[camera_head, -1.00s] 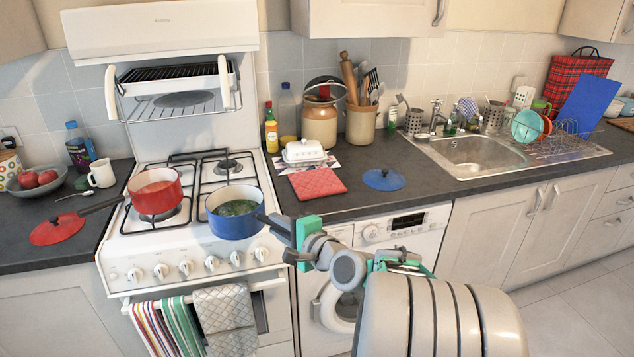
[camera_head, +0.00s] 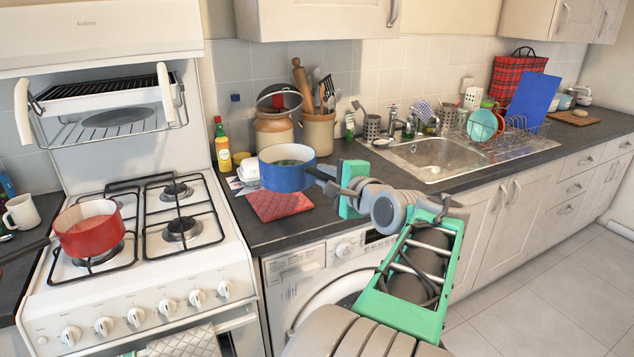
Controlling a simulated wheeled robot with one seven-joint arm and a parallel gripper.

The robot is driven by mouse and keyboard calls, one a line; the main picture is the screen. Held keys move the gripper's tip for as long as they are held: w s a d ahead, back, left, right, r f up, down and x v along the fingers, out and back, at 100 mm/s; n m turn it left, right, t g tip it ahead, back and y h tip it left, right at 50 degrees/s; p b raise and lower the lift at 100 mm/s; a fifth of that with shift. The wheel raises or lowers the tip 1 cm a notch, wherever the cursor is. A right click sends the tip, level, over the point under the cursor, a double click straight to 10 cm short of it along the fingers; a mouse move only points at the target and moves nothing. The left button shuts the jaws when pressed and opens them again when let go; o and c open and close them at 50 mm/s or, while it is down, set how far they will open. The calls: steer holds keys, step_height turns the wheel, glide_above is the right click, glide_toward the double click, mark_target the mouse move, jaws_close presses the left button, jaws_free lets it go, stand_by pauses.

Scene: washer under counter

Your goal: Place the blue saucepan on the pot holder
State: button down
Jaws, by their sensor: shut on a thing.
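The blue saucepan (camera_head: 287,175) has a white rim and green contents. It is held level in the air above the counter, its dark handle pointing right toward my gripper (camera_head: 338,188). My gripper is shut on the handle; the fingertips are partly hidden by the gripper's own body. The pot holder (camera_head: 279,205) is a red quilted square lying flat on the dark counter. The pan appears above and slightly behind it in the picture, covering its back edge. A gap seems to remain between them, but the exact height is hard to tell.
A red saucepan (camera_head: 90,230) stands on the left of the white stove (camera_head: 140,270). A white butter dish (camera_head: 249,170), a yellow bottle (camera_head: 222,148) and utensil crocks (camera_head: 318,131) stand behind the pan. The sink (camera_head: 440,157) is to the right.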

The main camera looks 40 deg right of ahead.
mark_target(307, 183)
steer(key=x, duration=0.4)
steer(key=shift+w+d+f, duration=0.1)
steer(key=shift+w+f, duration=0.15)
steer(key=shift+f, duration=0.1)
steer(key=w+f, duration=0.2)
steer(key=w+d+f, duration=0.1)
steer(key=w+f, duration=0.1)
steer(key=f, duration=0.1)
steer(key=shift+d, duration=0.15)
steer(key=shift+w+f, duration=0.15)
steer(key=shift+f, duration=0.8)
steer(key=shift+w+f, duration=0.2)
steer(key=shift+f, duration=0.75)
steer(key=shift+f, duration=0.1)
steer(key=c, duration=1.6)
jaws_free()
steer(key=shift+s+f, duration=0.1)
steer(key=shift+f, duration=0.25)
steer(key=shift+c, duration=0.2)
steer(key=o, duration=0.4)
steer(key=shift+c, duration=0.2)
